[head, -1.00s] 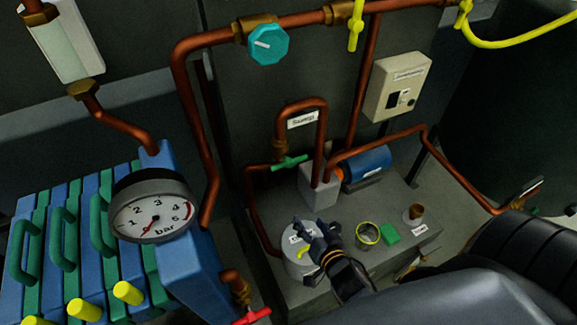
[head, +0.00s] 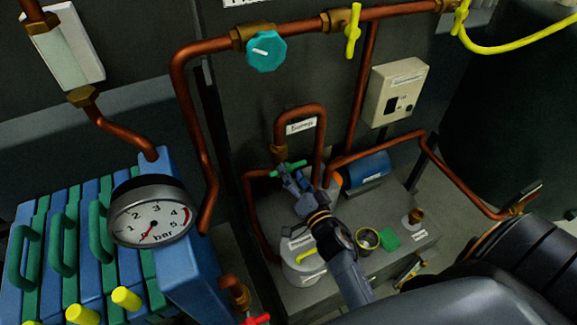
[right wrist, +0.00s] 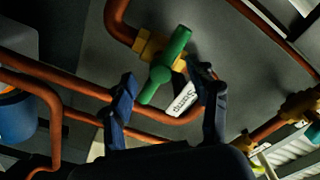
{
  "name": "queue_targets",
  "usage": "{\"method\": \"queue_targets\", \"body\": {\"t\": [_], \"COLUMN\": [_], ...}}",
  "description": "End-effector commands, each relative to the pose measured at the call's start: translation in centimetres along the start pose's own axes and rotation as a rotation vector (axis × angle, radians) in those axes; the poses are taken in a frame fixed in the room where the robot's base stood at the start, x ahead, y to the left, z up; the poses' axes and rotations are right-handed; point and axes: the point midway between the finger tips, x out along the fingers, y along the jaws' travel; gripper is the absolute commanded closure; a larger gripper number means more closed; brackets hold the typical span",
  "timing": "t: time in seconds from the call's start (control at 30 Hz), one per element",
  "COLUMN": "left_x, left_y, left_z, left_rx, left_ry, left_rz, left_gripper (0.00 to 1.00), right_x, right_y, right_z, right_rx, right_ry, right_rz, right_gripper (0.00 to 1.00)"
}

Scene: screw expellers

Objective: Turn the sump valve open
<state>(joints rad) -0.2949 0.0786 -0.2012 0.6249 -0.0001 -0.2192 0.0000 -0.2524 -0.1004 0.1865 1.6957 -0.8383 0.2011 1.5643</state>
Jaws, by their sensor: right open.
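The sump valve has a green lever handle (head: 288,169) on a brass body at the foot of a looped copper pipe. In the right wrist view the green handle (right wrist: 166,65) stands tilted just beyond the fingertips, with the white sump label (right wrist: 183,100) behind it. The label also shows on the pipe in the head view (head: 301,126). My right gripper (head: 292,178) is at the handle in the head view. In the right wrist view its two fingers (right wrist: 163,82) are apart, with the handle's lower end between them; contact cannot be told. My left gripper is not in view.
A blue pump motor (head: 366,169) sits right of my right gripper. Copper pipes surround the valve. A pressure gauge (head: 152,216) stands at left.

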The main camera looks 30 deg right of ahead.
Motion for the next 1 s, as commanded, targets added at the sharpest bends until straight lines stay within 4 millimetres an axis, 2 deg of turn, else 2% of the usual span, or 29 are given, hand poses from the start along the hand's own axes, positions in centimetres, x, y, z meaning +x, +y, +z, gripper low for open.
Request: {"method": "queue_targets", "body": {"t": [0.1, 0.2, 0.57, 0.8, 0.87, 1.0], "left_x": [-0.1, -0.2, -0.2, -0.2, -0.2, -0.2], "left_y": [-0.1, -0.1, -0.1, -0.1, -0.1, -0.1], "left_z": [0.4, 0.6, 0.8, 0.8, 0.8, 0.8], "left_rx": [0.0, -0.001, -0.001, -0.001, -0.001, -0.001], "left_ry": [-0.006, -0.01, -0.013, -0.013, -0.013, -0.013], "left_rz": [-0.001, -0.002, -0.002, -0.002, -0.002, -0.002], "left_gripper": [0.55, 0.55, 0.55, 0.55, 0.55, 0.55], "right_x": [1.7, 2.5, 2.9, 2.9, 2.9, 2.8], "right_y": [0.0, 0.0, 0.1, 0.1, 0.1, 0.1], "right_z": [-0.1, 0.0, 0.0, 0.0, 0.0, 0.0], "right_rx": [0.0, -0.001, 0.0, 0.0, 0.0, -0.001], "right_ry": [0.001, 0.0, 0.0, 0.0, 0.0, 0.0], "right_rz": [-0.001, 0.0, 0.001, 0.001, 0.002, 0.002], "right_gripper": [0.4, 0.4, 0.4, 0.89, 1.0, 1.0]}}
